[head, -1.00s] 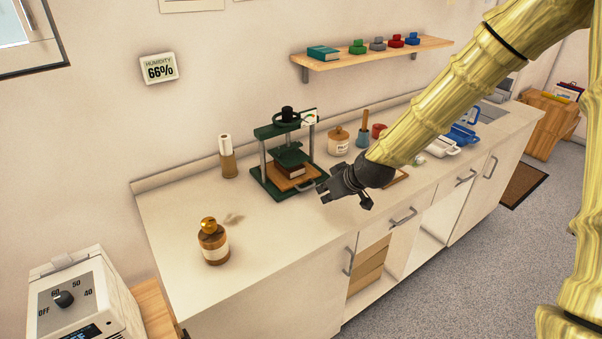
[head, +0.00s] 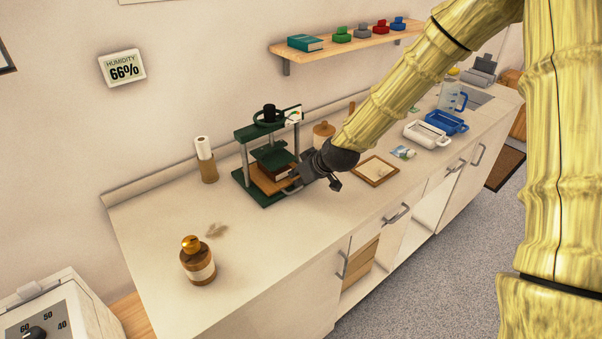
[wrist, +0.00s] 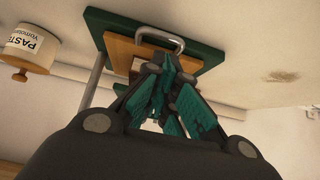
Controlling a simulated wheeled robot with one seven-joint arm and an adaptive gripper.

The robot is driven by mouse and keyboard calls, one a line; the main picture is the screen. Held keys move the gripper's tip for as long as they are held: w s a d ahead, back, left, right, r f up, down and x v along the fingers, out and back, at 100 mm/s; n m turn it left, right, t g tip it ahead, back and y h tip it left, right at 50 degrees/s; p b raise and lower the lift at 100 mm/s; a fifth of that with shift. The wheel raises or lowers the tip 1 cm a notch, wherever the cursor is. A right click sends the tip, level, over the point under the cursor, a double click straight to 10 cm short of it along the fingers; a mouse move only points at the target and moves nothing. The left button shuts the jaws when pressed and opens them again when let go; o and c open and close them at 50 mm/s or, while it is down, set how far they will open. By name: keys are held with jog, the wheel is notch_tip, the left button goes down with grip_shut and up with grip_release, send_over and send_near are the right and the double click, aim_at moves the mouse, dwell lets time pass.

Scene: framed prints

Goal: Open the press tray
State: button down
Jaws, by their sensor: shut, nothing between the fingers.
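The green screw press (head: 253,134) stands on the counter against the wall. Its wooden tray (head: 266,181) sits low in the frame, on the green base, with a dark brown book-like block (head: 285,173) on it under the plate. The tray shows in the wrist view (wrist: 122,48), with its grey bar handle (wrist: 160,33) at the front edge. My gripper (head: 299,183) is at the tray's front, its fingertips (wrist: 168,66) close to the handle. The fingers are shut with nothing between them. Whether they touch the handle I cannot tell. My gripper covers part of the tray's right side.
A paste jar (head: 324,132) stands just right of the press and shows in the wrist view (wrist: 30,45). A paper roll (head: 206,160) and a brown bottle (head: 197,262) stand to the left. A framed print (head: 375,170) lies to the right.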

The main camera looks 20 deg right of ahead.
aim_at(286, 184)
jog(key=shift+p+x, duration=0.5)
jog(key=shift+x, duration=2.15)
jog(key=shift+s, duration=0.1)
